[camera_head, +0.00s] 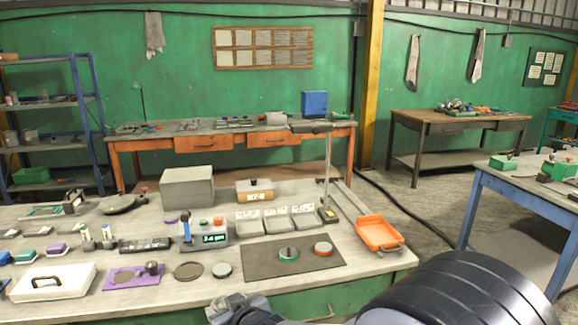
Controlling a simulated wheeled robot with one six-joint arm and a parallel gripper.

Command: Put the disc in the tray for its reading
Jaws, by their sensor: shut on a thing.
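My gripper (236,306) is low in the view, in front of the bench's front edge. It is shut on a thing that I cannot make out. A dark flat disc (188,271) and a smaller grey disc (222,270) lie on the bench just beyond it. A green-rimmed round piece (288,255) and a red-rimmed one (322,249) lie on a dark mat (258,267). A gauge (203,236) has a lit green display, too small to read surely. Behind the mat stand three grey trays (278,226) in a row with white labels, their writing unclear.
An orange bin (380,233) stands at the bench's right end. A thin post (327,180) rises behind the mat. A grey box (187,188) and a wooden box (254,191) stand at the back. A white case (52,282) and purple plate (134,276) lie at left.

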